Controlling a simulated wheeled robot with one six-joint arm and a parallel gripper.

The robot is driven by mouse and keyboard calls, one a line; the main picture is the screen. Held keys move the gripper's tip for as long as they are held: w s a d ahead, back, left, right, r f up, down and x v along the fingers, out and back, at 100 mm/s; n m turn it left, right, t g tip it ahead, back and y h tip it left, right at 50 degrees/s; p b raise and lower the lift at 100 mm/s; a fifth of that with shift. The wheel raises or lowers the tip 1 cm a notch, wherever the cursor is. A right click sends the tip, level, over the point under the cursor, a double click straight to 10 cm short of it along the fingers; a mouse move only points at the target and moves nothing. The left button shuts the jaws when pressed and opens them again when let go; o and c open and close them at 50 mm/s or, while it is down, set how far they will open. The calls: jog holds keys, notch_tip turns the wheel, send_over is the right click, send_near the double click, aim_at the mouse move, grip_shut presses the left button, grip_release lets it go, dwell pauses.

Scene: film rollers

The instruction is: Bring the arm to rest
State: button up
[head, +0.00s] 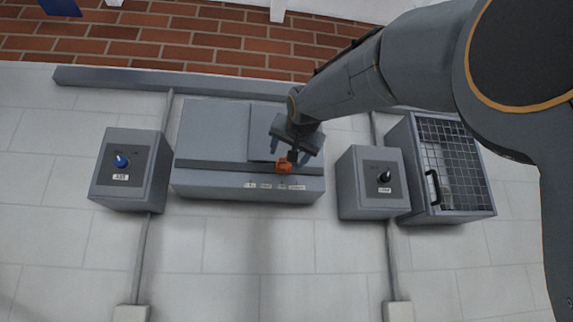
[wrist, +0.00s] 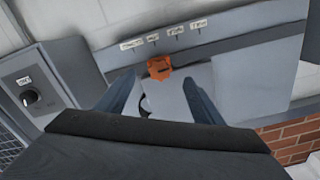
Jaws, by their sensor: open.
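My gripper (head: 287,156) is in front of the wide grey box in the middle of the head view, at the end of my arm, which reaches in from the upper right. In the wrist view my gripper (wrist: 160,80) has its two fingers spread apart. An orange piece (wrist: 159,68) shows between and just beyond the fingertips, against the box face near a row of labels. The orange piece also shows in the head view (head: 285,165), partly hidden by the gripper. I cannot tell whether a finger touches it.
The wide grey box (head: 215,135) is wall-mounted. A box with a blue knob (head: 121,161) is to its left. A box with a black knob (head: 385,176) and a mesh-fronted cabinet (head: 450,160) are to its right. Bare tiled wall (head: 230,270) lies below.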

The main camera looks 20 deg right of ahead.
jog(key=shift+s, duration=0.15)
dwell(0.4)
jog(key=w+a+f+n+g, duration=0.1)
jog(key=w+f+g, duration=0.15)
jog(key=f, duration=0.85)
jog(key=w+f+n+g, duration=0.1)
jog(key=w+f+g, duration=0.15)
jog(key=f, duration=0.95)
notch_tip(320, 180, down, 22)
jog(key=s+a+n+g+y, duration=0.2)
jog(key=s+g, duration=0.1)
jog(key=s+a+f+n+g, duration=0.1)
jog(key=s+f+g, duration=0.3)
jog(key=s+f, duration=1.1)
jog(key=s+a+f+n+g, duration=0.1)
jog(key=s+f+g, duration=0.4)
jog(key=s+f, duration=1)
notch_tip(320, 180, down, 5)
jog(key=shift+a+f+n+y, duration=0.15)
jog(key=shift+n+y, duration=0.15)
jog(key=shift+y, duration=0.1)
